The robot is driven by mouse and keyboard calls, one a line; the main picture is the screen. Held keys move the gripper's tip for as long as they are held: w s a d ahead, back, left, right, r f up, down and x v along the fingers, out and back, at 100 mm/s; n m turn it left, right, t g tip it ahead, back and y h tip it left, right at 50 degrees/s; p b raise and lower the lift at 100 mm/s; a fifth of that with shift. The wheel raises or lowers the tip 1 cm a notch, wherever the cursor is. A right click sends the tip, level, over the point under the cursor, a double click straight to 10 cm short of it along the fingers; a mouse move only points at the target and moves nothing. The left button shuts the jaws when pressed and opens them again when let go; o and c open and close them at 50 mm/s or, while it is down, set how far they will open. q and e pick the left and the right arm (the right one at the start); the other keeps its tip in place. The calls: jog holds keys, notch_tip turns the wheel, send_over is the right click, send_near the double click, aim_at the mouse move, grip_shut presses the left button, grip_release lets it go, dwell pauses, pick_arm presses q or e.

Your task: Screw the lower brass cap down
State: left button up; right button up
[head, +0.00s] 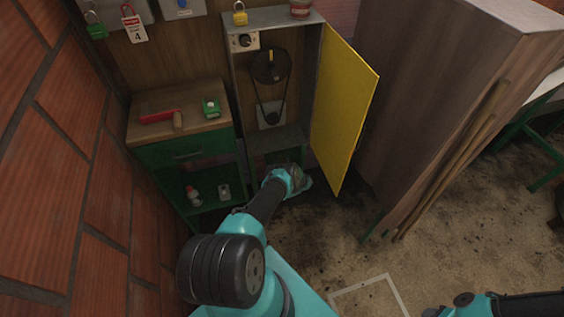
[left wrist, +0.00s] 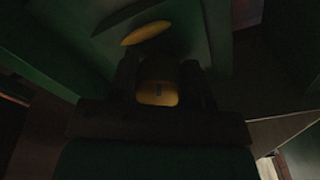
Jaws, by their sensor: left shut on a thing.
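In the left wrist view my left gripper (left wrist: 159,82) is shut on a yellow-gold brass cap (left wrist: 158,95), which sits between its two dark fingers and has a small dark slot on its face. I take it for the lower brass cap. A second yellow-gold round piece (left wrist: 146,33) shows beyond it on a green surface, apart from the fingers. The picture is very dark, so threads and seating cannot be told. In the head view my left arm reaches low under the grey cabinet (head: 240,95), and its wrist hides the fingers and the cap. My right gripper is not in view.
The yellow cabinet door (head: 344,105) stands open just right of my left arm. A tall wooden cabinet (head: 430,90) stands at right.

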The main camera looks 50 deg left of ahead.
pick_arm(q)
jog(key=shift+m, duration=0.5)
jog(key=shift+r, duration=0.1)
jog(key=o, duration=0.9)
jog(key=shift+o, duration=0.2)
jog(key=shift+d, duration=0.1)
jog(key=v, duration=1.7)
jog(key=shift+s, duration=0.15)
